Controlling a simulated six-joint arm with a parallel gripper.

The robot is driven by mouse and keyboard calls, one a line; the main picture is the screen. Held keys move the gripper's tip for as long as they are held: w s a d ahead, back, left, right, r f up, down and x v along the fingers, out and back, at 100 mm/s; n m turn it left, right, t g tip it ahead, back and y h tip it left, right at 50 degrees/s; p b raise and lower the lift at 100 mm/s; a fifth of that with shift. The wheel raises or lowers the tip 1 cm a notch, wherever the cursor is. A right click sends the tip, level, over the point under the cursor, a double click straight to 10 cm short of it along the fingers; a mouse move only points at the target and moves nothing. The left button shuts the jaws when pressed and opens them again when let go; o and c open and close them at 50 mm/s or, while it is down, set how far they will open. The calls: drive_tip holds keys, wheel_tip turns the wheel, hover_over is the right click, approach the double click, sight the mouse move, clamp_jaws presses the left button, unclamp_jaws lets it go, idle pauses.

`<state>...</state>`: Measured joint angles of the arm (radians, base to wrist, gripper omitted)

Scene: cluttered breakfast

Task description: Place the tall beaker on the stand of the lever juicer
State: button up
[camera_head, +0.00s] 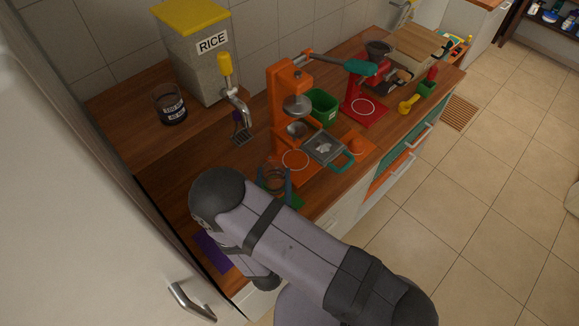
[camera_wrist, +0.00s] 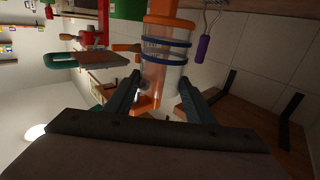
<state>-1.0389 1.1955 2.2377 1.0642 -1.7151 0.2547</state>
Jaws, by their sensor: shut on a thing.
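The tall beaker (camera_head: 273,180) is clear with blue rings. In the wrist view the beaker (camera_wrist: 165,52) sits between the two dark fingers of my gripper (camera_wrist: 161,84), which is shut on it. The orange lever juicer (camera_head: 284,90) stands on the counter with a teal-handled lever. Its stand (camera_head: 295,160) is marked with a white circle and looks empty. The beaker is in front and left of this circle, apart from it. Whether the beaker touches the counter I cannot tell.
A grey tray with a teal handle (camera_head: 326,150) sits right of the circle. A green container (camera_head: 321,106) and a red machine (camera_head: 366,100) stand behind.

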sight(276, 173)
drive_tip(key=shift+h, duration=0.3)
drive_tip(key=w+f+b, duration=0.1)
drive_tip(key=w+b, duration=0.1)
drive_tip(key=b, duration=0.1)
drive_tip(key=w+f+b, duration=0.2)
drive_tip(key=w+b, duration=0.1)
drive_tip(key=b, duration=0.1)
drive_tip(key=w+f+b, duration=0.2)
drive_tip(key=w+b, duration=0.1)
drive_tip(key=shift+d+f, duration=0.1)
drive_tip(key=shift+d, duration=0.1)
drive_tip(key=w+d+b, duration=0.1)
drive_tip(key=w+b, duration=0.1)
drive_tip(key=b, duration=0.1)
drive_tip(key=w+d+b, duration=0.1)
drive_tip(key=w+b, duration=0.1)
drive_tip(key=b, duration=0.2)
drive_tip(key=w+d+b, duration=0.1)
drive_tip(key=w+b, duration=0.1)
drive_tip(key=b, duration=0.1)
drive_tip(key=shift+w+d+f, duration=0.2)
drive_tip(key=shift+w+d, duration=0.05)
drive_tip(key=shift+w, duration=0.15)
drive_tip(key=shift+w+d+r+b, duration=0.25)
drive_tip(key=shift+w+d+b, duration=0.25)
drive_tip(key=shift+b, duration=0.35)
drive_tip(key=shift+w+d+r+b, duration=0.2)
drive_tip(key=shift+w+d+b, duration=0.3)
drive_tip(key=shift+b, duration=0.35)
drive_tip(key=shift+s, duration=0.15)
